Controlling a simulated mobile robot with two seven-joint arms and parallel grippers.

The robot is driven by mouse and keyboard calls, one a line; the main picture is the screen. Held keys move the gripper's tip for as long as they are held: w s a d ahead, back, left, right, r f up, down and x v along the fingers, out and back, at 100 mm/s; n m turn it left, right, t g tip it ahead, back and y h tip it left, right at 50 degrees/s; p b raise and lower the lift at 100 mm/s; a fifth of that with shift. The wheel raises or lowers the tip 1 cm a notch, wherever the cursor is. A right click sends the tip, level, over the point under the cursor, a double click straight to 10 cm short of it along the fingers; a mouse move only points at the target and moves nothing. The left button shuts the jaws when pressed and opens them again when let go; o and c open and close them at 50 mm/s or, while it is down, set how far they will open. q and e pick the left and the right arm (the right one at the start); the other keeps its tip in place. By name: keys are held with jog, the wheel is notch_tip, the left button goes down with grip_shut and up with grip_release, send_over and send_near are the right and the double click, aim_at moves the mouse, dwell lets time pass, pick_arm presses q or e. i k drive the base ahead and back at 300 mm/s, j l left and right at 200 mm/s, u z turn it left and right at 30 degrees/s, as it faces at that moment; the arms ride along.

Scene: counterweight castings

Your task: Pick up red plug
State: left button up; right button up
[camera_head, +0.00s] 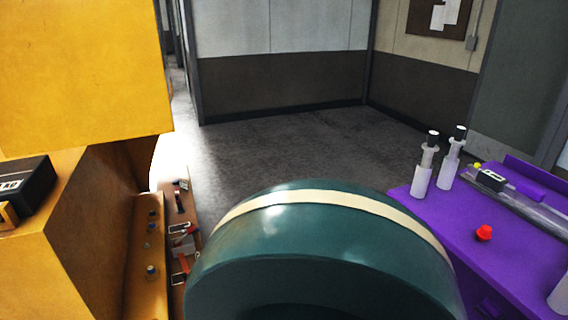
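The red plug (484,233) is a small red piece on the purple tabletop (455,255) at the right of the head view. It lies in the open, and nothing touches it that I can see. Neither of my grippers shows in this view, so I cannot tell how they stand relative to the plug.
A large dark green rounded body with a cream band (320,245) fills the lower middle. White bottles (423,180) and a clear tube (530,207) are on the purple table. A yellow block (80,75) and a shelf with small parts (150,250) stand left. Grey floor beyond is clear.

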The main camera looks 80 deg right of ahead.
aim_at(484, 233)
jog(key=z, duration=3.35)
